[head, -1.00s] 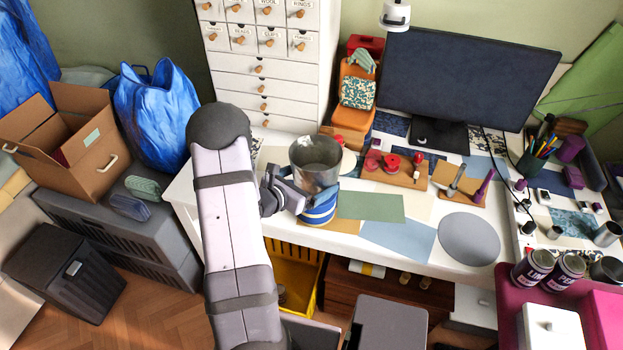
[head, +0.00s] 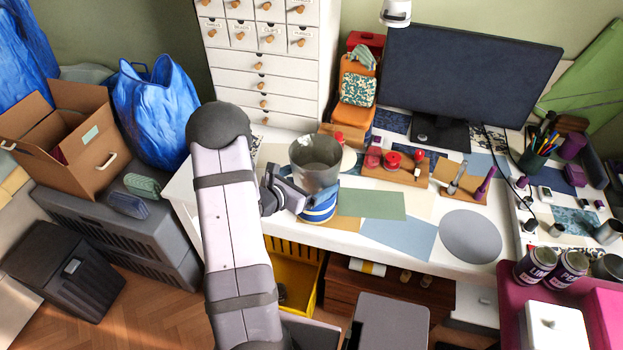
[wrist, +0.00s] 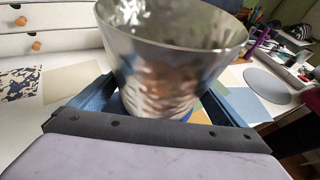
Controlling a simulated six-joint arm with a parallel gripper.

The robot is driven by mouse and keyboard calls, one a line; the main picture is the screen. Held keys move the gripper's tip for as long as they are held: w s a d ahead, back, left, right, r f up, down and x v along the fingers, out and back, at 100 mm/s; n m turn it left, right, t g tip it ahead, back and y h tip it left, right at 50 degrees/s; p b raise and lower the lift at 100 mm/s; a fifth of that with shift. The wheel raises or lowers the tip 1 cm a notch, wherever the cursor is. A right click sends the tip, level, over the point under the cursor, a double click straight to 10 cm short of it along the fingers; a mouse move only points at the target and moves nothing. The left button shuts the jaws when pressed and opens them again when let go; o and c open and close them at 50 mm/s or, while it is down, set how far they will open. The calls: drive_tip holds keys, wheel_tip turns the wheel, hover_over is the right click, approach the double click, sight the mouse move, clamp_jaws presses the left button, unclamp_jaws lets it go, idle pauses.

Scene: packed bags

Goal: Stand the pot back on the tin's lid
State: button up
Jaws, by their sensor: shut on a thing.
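The pot (head: 318,160) is a grey metal vessel, wider at its open top, held upright over the desk. It also fills the middle of the wrist view (wrist: 165,70). My gripper (head: 300,192) comes from the left and is shut on the pot, with a finger on each side of it in the wrist view. The blue tin (head: 319,208) with a white band stands on the desk directly beneath the pot. The pot's bottom appears at the tin's top, but I cannot tell whether it touches the lid, which is mostly hidden.
Green (head: 371,204) and blue (head: 398,239) sheets and a grey disc (head: 470,237) lie flat to the right. A wooden tray with red items (head: 396,168) is behind them. White drawers (head: 262,75) stand back left, a dark monitor (head: 470,75) behind.

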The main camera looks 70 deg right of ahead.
sight(302, 184)
drive_tip(key=o, duration=0.9)
drive_tip(key=b+v, duration=0.1)
drive_tip(key=v, duration=0.4)
drive_tip(key=shift+w+a+r+b, duration=0.1)
drive_tip(key=shift+w+a+b, duration=0.15)
drive_tip(key=shift+a+b, duration=0.1)
drive_tip(key=shift+w+a+r, duration=0.2)
drive_tip(key=shift+a+r, duration=0.15)
drive_tip(key=shift+a, duration=0.25)
drive_tip(key=shift+a, duration=0.1)
